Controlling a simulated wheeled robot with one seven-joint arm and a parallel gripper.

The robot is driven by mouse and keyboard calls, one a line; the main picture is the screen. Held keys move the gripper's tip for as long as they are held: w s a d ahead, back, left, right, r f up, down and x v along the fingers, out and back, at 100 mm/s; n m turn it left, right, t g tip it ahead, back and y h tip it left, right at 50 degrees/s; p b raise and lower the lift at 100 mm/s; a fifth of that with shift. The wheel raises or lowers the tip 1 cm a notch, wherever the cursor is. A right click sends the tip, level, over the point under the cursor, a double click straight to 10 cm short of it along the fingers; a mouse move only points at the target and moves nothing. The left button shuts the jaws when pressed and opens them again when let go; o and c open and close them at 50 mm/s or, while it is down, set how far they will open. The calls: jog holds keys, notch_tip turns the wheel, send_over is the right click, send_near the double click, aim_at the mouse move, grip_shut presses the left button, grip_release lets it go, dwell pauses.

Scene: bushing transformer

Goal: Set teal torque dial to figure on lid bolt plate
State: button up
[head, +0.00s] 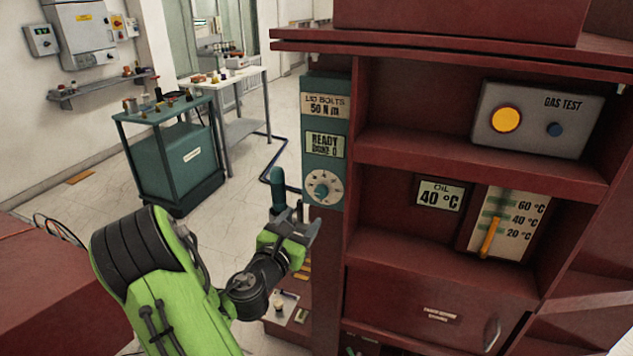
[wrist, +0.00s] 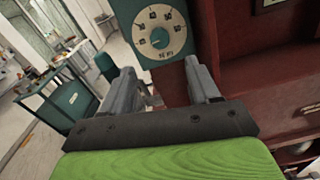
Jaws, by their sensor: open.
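The torque dial (head: 324,187) is a pale round face with a teal centre knob on a teal panel at the left edge of the red cabinet. In the wrist view the dial (wrist: 159,36) shows numbers around its rim and the knob in its middle; the exact setting is too small to read surely. The lid bolt plate (head: 324,105) above it reads "LID BOLTS 50 N m". My gripper (head: 297,222) is open and empty, below and left of the dial in the head view. In the wrist view its fingers (wrist: 163,85) point toward the dial, apart from it.
A plate (head: 324,145) with "READY" in its upper line sits between bolt plate and dial. The cabinet's red shelves (head: 460,155) hold a gas test box (head: 537,118) and an oil gauge (head: 503,222). A teal cart (head: 175,160) stands at left; open floor (head: 245,185) lies between.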

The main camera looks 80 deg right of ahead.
aim_at(320, 194)
jog(key=d+p, duration=0.1)
jog(key=d, duration=0.2)
jog(key=s+d+p, duration=0.1)
jog(key=d, duration=0.2)
jog(key=d+p, duration=0.1)
jog(key=d, duration=0.2)
jog(key=shift+s+d+r, duration=0.15)
jog(key=shift+d+r, duration=0.05)
jog(key=shift+d, duration=0.05)
jog(key=shift+d+f, duration=0.15)
jog(key=shift+d, duration=0.3)
jog(key=c, duration=1)
jog(key=shift+c, duration=0.2)
